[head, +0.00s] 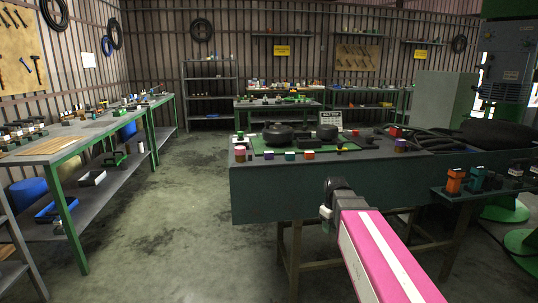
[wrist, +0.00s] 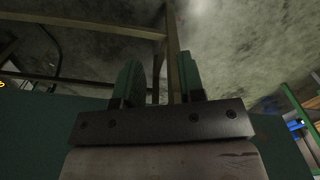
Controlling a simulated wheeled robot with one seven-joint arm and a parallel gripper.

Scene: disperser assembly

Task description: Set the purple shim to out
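Small coloured blocks stand along the front of the green work mat (head: 262,150) on the dark workbench. Among them is a small block with a purple body and white top (head: 290,156).
The workbench front (head: 260,190) stands close behind my gripper. Orange and teal tools (head: 455,181) sit on a side shelf at right. A long green-legged table (head: 75,143) stands at left. The floor (head: 185,200) between is clear.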

